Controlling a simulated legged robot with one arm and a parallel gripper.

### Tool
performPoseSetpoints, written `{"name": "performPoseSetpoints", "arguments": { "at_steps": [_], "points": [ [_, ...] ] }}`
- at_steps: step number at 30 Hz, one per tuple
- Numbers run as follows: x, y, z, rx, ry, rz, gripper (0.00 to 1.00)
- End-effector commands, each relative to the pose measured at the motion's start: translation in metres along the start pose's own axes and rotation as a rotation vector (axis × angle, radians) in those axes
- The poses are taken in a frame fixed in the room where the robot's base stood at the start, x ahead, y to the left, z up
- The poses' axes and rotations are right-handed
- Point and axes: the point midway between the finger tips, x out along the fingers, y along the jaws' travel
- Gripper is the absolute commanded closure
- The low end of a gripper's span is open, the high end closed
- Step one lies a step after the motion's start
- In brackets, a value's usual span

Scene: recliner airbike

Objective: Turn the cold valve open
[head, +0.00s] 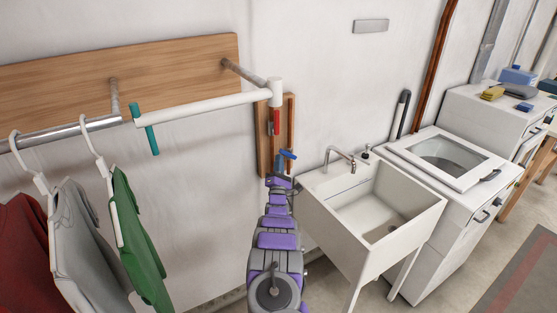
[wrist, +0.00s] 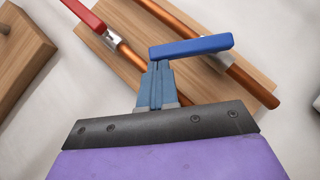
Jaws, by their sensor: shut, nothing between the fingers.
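The cold valve has a blue lever handle (wrist: 192,46) on a copper pipe (wrist: 235,80), over a wooden board (wrist: 190,25). In the head view the blue handle (head: 288,154) is just beyond the end of my arm. My gripper (wrist: 157,68) is shut with nothing between its fingers. Its fingertips are at the left end of the blue handle in the wrist view; I cannot tell whether they touch it. A red lever handle (wrist: 85,14) sits on the other copper pipe, and also shows in the head view (head: 276,122). The valve body is partly hidden.
A white sink (head: 385,205) with a faucet (head: 341,155) stands right of the arm. A washer (head: 445,160) is beyond it. A rail (head: 205,105) with hanging clothes (head: 135,230) is on the left.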

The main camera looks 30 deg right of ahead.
Motion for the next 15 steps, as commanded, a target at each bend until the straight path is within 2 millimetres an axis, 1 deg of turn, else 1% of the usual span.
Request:
{"name": "performPoseSetpoints", "arguments": {
  "at_steps": [1, 3, 15],
  "points": [
    [0.007, 0.009, 0.006, 0.032, -0.001, -0.029, 1.0],
    [0.011, 0.012, 0.01, 0.081, -0.002, -0.075, 1.0],
    [0.034, 0.015, 0.033, 0.348, -0.002, -0.344, 1.0]
  ]
}}
